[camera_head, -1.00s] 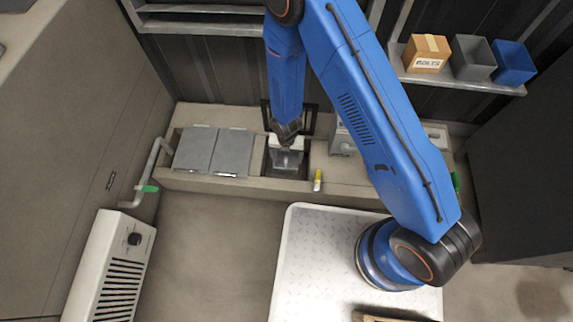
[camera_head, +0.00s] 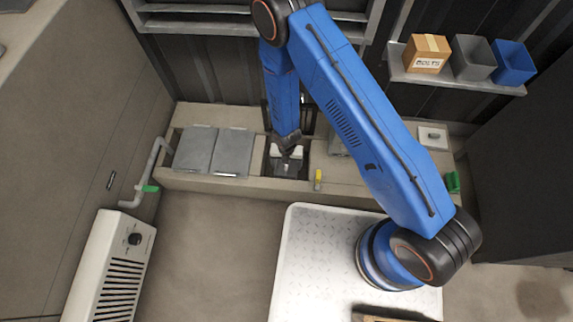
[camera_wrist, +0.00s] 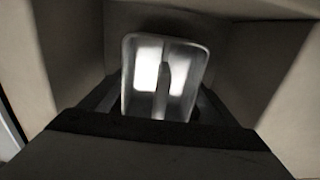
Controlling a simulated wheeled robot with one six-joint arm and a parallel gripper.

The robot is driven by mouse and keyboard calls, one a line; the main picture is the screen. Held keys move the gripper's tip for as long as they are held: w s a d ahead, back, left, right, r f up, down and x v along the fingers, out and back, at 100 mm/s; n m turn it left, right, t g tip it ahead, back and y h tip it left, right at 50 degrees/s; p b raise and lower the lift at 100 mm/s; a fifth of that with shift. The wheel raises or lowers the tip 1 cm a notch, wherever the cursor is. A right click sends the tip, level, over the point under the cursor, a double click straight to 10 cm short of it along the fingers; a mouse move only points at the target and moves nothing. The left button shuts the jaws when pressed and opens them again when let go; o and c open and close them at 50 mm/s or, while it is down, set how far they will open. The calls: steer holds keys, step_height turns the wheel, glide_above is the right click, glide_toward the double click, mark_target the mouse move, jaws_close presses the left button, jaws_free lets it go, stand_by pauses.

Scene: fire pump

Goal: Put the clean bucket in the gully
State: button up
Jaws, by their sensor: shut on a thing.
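The gully is the open, dark-walled pit (camera_head: 302,172) in the beige ledge against the back wall. My gripper (camera_head: 286,157) points down into it and is shut on the bucket. The bucket shows in the wrist view as a pale, shiny, open vessel (camera_wrist: 185,98) with an upright strip in its middle. It is between the gully's beige walls in that view. In the head view my gripper and arm hide most of it. I cannot tell whether its base touches the gully floor.
Two grey cover plates (camera_head: 213,151) lie left of the gully. A small yellow object (camera_head: 318,179) stands at its right on the ledge edge. A pipe with a green handle (camera_head: 151,188) is at left. A shelf (camera_head: 455,84) holds a box and two bins.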

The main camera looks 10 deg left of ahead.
steer(key=shift+f, duration=0.15)
steer(key=o, duration=1.2)
step_height(320, 180, up, 12)
steer(key=shift+r, duration=0.15)
steer(key=shift+s, duration=0.1)
